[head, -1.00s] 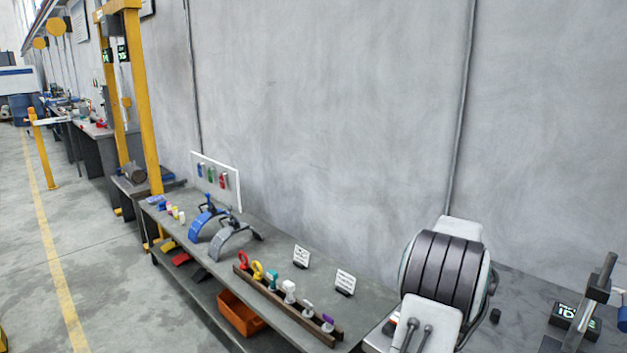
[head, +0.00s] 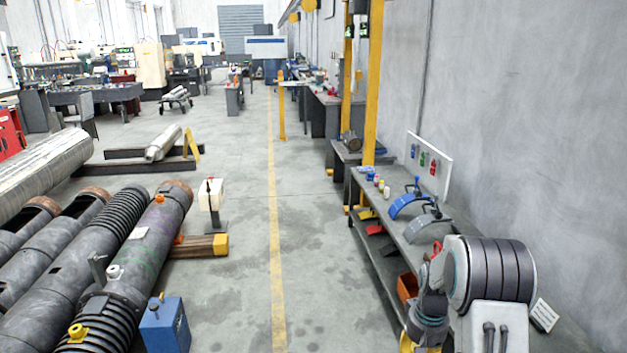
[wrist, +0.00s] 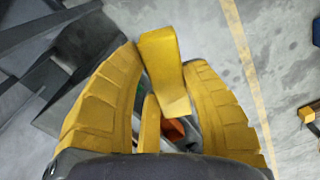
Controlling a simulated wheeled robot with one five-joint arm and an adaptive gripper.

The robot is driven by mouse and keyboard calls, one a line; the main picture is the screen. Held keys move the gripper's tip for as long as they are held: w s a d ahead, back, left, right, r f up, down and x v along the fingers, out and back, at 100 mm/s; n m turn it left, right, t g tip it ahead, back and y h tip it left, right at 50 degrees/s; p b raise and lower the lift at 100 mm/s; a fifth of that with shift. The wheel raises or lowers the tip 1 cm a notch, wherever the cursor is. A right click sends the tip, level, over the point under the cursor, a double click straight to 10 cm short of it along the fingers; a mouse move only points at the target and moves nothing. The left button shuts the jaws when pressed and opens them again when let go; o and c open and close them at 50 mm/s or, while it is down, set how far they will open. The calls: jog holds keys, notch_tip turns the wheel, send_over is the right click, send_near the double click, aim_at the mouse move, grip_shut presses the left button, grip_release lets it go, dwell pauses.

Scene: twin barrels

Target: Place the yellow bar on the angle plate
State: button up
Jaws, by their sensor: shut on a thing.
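The yellow bar (wrist: 160,58) is held between the two yellow fingers of my gripper (wrist: 166,56) in the wrist view. It points up past the fingertips. In the head view my arm's end is low right of centre, with a bit of yellow at the bottom edge; the bar cannot be made out there. I cannot identify the angle plate for sure.
A grey bench (head: 395,225) runs along the right wall, with a blue arched clamp (head: 403,203) and a grey one on it. A blue box (head: 165,326) stands beside the barrels. The floor along the yellow line (head: 274,210) is clear.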

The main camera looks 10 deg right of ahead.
jog(key=w+a+f+n, duration=0.1)
jog(key=a+n, duration=0.2)
jog(key=a, duration=1.1)
jog(key=shift+w+n, duration=0.35)
jog(key=shift+n, duration=0.05)
jog(key=shift+d, duration=0.15)
